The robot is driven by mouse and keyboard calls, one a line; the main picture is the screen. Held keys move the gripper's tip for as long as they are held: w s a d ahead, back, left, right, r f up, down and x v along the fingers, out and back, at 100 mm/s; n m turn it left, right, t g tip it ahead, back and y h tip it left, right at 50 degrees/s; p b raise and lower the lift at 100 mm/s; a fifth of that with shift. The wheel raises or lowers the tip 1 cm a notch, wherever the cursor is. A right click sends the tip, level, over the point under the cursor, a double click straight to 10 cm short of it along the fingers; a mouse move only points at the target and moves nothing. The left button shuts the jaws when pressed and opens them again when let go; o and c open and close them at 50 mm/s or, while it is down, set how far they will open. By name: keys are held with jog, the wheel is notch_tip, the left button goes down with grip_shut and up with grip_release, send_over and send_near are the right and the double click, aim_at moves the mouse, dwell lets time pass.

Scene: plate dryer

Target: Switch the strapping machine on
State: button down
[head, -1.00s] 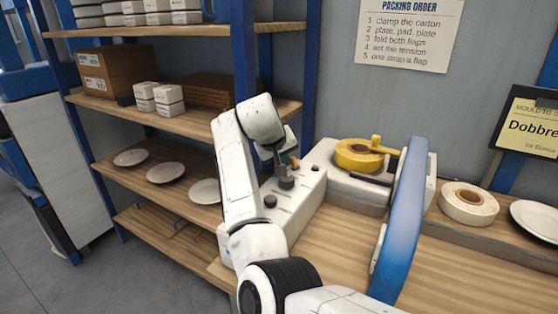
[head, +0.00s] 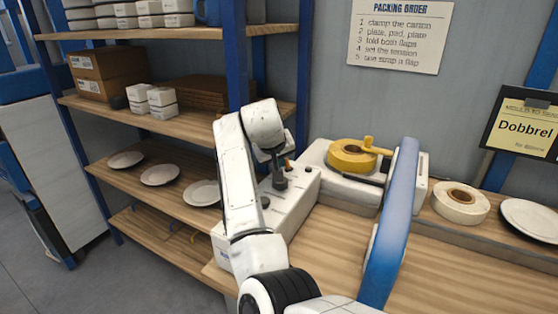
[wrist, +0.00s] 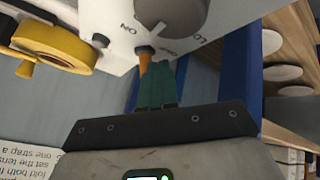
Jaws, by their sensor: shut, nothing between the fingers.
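The strapping machine's white control box (head: 300,199) stands on the bench, with small dark controls on top. In the wrist view, its panel (wrist: 98,14) shows an ON marking, a second partly readable marking and a large grey dial (wrist: 172,14). A switch with an orange lever (wrist: 144,64) sticks out of a dark collar between the markings. My gripper (wrist: 160,78) has teal fingers, shut and empty, right beside the lever. I cannot tell whether they touch it. In the head view my wrist hangs over the box and partly hides the controls.
A yellow strap reel (head: 352,155) sits behind the box. A tall blue arch (head: 392,225) rises to its right. Shelves with plates (head: 160,174) and cartons (head: 105,72) stand left. A white roll (head: 461,203) lies at right. The bench front (head: 322,250) is clear.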

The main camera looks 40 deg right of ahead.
jog(key=shift+s+d+t, duration=0.1)
jog(key=shift+s+t, duration=0.15)
jog(key=shift+t, duration=0.15)
jog(key=shift+s+d+r+m+t+y+p, duration=0.15)
jog(key=shift+s+m+t+y+p, duration=0.3)
jog(key=shift+t, duration=0.25)
jog(key=shift+s+d+m+t+y, duration=0.25)
jog(key=shift+s+m+t, duration=0.15)
jog(key=shift+t, duration=0.5)
jog(key=shift+a, duration=0.1)
jog(key=shift+w, duration=0.15)
jog(key=shift+w+a+f, duration=0.25)
jog(key=shift+w+f, duration=0.15)
jog(key=shift+w, duration=0.15)
